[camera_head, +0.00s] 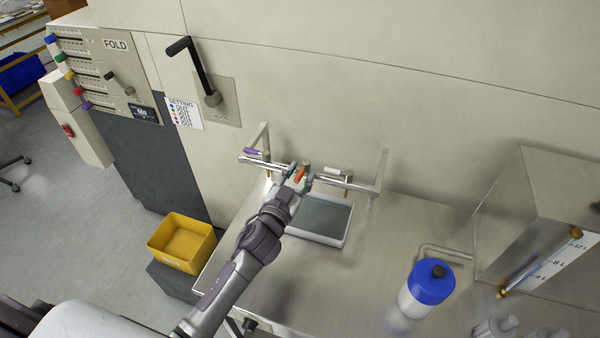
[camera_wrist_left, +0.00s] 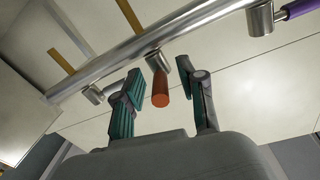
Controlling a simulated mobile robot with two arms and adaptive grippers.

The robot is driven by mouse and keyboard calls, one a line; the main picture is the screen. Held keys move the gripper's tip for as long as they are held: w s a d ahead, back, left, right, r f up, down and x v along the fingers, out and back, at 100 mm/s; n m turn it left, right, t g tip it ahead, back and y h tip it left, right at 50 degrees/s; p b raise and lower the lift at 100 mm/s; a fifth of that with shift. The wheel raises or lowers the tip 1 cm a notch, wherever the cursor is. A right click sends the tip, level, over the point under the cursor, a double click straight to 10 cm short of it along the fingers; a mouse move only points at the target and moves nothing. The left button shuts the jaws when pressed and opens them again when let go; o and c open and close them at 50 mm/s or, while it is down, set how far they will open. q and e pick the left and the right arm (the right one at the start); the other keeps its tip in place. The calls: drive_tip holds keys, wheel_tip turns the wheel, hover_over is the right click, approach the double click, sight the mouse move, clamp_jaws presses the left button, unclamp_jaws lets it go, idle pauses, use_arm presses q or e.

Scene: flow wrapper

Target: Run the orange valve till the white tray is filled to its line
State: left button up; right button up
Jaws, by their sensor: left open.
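The orange valve handle (camera_head: 300,175) sits on a metal pipe above the white tray (camera_head: 322,241). In the left wrist view the orange handle (camera_wrist_left: 160,88) points toward the camera, between the two fingers. My left gripper (camera_head: 298,178) is open around it, with a finger on each side; the wrist view shows gaps, so it is not gripped. The white tray holds greyish liquid, and its left part is hidden by my arm. I cannot make out its fill line. My right gripper is not in view.
A purple valve (camera_head: 252,151) is left on the same pipe (camera_head: 335,180). A blue-capped bottle (camera_head: 428,285) and a steel tank (camera_head: 540,215) stand on the right of the table. A yellow bin (camera_head: 183,243) stands at the left. The table between tray and bottle is clear.

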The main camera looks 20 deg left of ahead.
use_arm(q)
clamp_jaws()
